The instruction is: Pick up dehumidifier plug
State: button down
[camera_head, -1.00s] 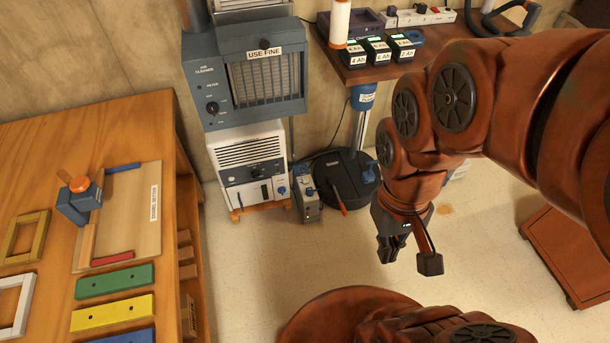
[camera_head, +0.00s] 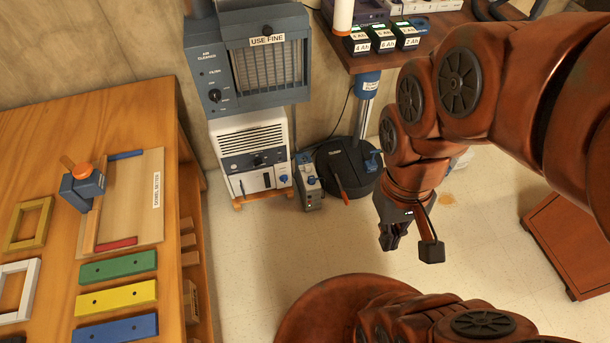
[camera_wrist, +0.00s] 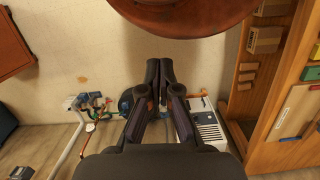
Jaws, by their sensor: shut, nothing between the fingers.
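The white dehumidifier (camera_head: 252,150) stands on a low wooden base on the floor, below the grey-blue air cleaner. A small blue piece (camera_head: 284,178) shows at its right front edge. A grey box (camera_head: 308,182) beside it also carries a blue piece. I cannot tell which, if either, is the plug. My gripper (camera_head: 390,243) hangs over open floor, right of the dehumidifier and well apart from it. In the wrist view, my gripper (camera_wrist: 160,65) has its dark fingers together and empty. The white dehumidifier (camera_wrist: 209,130) shows partly behind the right finger there.
A round black base (camera_head: 345,168) with a post and a red-handled lever stands right of the grey box. A workbench (camera_head: 130,130) with coloured blocks fills the left. A shelf (camera_head: 440,30) with battery packs is at the back. The floor (camera_head: 270,250) in front is clear.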

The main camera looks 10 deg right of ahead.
aim_at(307, 169)
jog(key=z, duration=1.15)
jog(key=i, duration=1.4)
jog(key=u, duration=3.15)
